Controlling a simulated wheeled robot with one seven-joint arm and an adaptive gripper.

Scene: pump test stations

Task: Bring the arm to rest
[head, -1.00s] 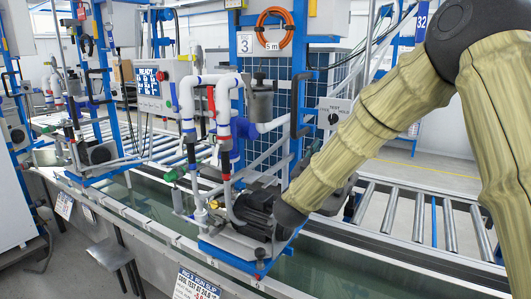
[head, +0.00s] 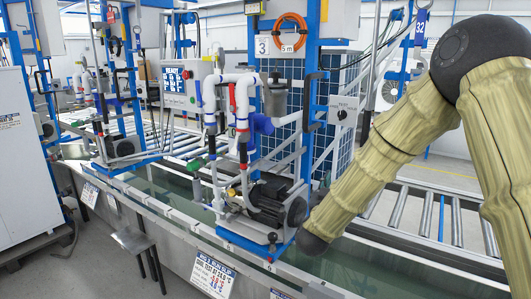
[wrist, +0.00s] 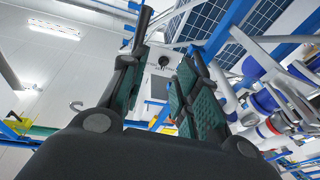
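My arm, in a tan ribbed sleeve, bends down from the right of the head view to a dark joint (head: 312,243) in front of the station's frame. My gripper does not show in the head view. In the wrist view my gripper (wrist: 163,50) points upward, its two green-padded fingers apart. Nothing is seen held between them. Past the gap show a pale wall and a grey box. The dark palm fills the bottom of that view.
A pump (head: 270,203) with white pipes stands on a blue frame over a water trough (head: 175,190), close left of my arm's dark joint. A roller conveyor (head: 400,210) runs behind. Blue posts and pipes stand close on the right of the wrist view (wrist: 270,100).

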